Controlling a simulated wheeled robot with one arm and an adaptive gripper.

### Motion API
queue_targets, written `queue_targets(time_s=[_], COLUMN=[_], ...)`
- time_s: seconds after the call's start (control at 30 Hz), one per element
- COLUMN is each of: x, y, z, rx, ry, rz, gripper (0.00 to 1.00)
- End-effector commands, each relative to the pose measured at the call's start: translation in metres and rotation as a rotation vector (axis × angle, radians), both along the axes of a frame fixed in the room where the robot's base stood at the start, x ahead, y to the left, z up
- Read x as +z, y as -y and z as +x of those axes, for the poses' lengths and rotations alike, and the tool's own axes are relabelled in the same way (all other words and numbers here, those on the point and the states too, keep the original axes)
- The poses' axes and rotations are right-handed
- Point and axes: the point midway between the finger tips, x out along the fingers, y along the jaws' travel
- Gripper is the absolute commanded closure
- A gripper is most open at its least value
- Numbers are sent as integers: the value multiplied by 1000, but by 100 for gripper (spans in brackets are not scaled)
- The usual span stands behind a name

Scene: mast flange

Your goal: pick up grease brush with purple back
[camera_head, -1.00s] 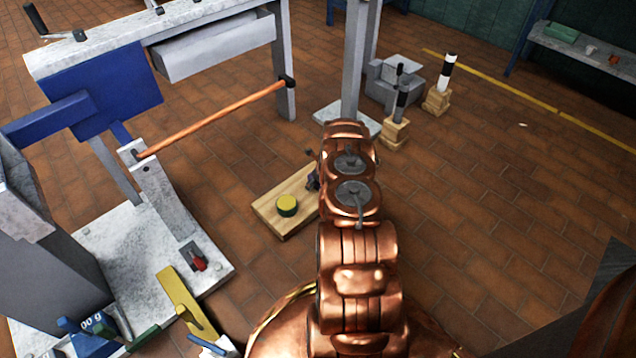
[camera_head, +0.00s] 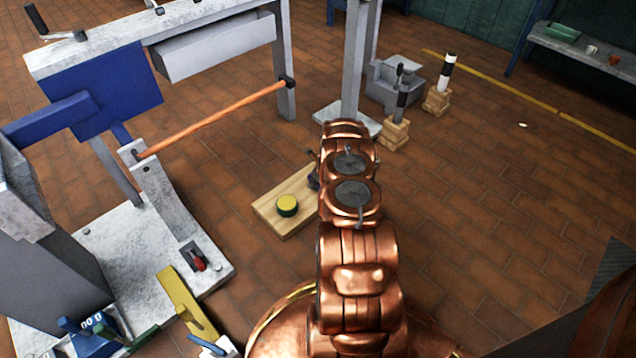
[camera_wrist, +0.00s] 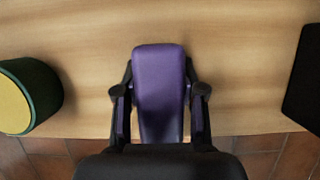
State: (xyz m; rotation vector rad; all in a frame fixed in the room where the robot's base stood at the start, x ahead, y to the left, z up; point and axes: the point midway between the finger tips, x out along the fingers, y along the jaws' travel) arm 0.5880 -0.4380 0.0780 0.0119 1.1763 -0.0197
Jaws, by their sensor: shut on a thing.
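The grease brush with the purple back (camera_wrist: 158,85) is in the middle of the wrist view, over the pale wooden board (camera_wrist: 232,70). My gripper (camera_wrist: 160,92) is shut on it, with one dark finger against each long side. The brush's underside is hidden, and I cannot tell whether it touches the board. In the head view my copper arm covers most of the gripper and brush; a small purple patch (camera_head: 314,179) shows at the arm's left edge, beside the board (camera_head: 268,213).
A green tin with a yellow top (camera_wrist: 28,97) stands left of the brush; it also shows in the head view (camera_head: 287,205). A dark object (camera_wrist: 302,80) lies at the right of the wrist view. A grey post (camera_head: 353,60) stands beyond my arm. Open tiled floor lies to the right.

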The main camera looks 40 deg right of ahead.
Motion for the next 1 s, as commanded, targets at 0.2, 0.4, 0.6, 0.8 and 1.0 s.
queue_targets(time_s=[0.2, 0.4, 0.6, 0.8, 1.0], x=[-3, -1, 11, 33, 41], y=[0, 0, -1, -1, -10], z=[-2, -2, -1, 0, -7], rx=[-1, -1, 1, 0, 0], ry=[-3, -4, -3, -1, -1], rz=[1, 1, 1, 0, 6], gripper=[97, 97, 97, 97, 97])
